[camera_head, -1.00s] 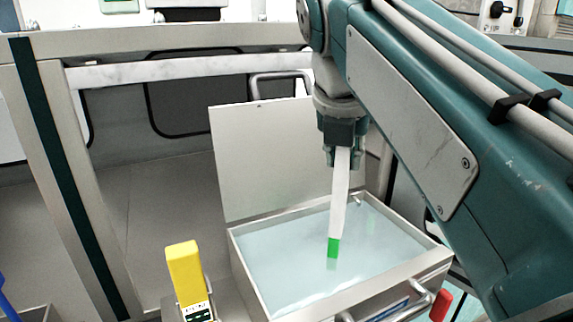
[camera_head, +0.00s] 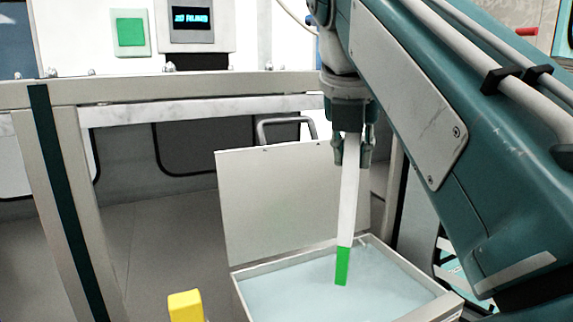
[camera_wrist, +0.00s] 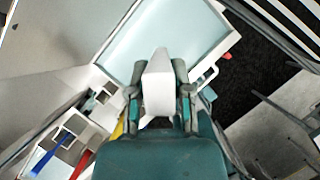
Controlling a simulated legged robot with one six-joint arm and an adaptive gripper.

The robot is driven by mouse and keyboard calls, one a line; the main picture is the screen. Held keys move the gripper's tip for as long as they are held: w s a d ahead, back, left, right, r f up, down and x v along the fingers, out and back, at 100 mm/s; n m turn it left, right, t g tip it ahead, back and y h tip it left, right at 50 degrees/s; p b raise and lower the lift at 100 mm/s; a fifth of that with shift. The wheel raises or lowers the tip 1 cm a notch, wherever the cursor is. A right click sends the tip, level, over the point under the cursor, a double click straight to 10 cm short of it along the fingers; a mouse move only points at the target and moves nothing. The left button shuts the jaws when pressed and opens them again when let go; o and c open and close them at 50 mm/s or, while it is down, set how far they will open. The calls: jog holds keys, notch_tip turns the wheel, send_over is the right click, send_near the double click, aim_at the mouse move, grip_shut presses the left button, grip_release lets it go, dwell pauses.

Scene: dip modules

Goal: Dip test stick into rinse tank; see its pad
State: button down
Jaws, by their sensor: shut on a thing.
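My gripper (camera_head: 353,152) is shut on the upper end of a white test stick (camera_head: 348,200). The stick hangs almost upright with its green pad (camera_head: 342,266) at the lower end. The rinse tank (camera_head: 246,296) is an open metal box of pale blue liquid (camera_head: 300,290), its lid (camera_head: 290,205) raised behind it. The whole pad shows over the liquid; I cannot tell its exact height above it. In the wrist view, my gripper (camera_wrist: 160,92) holds the stick (camera_wrist: 157,75), which hides its own pad, with the tank (camera_wrist: 118,62) beyond.
A yellow block-shaped thing (camera_head: 185,305) stands left of the tank. A metal frame rail (camera_head: 180,92) runs behind, with a green square panel (camera_head: 131,32) and a small display (camera_head: 191,15) on the wall. The wrist view shows a compartmented tray with blue (camera_wrist: 52,152) and red (camera_wrist: 82,162) things.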

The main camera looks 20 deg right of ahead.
jog(key=shift+r, duration=1.55)
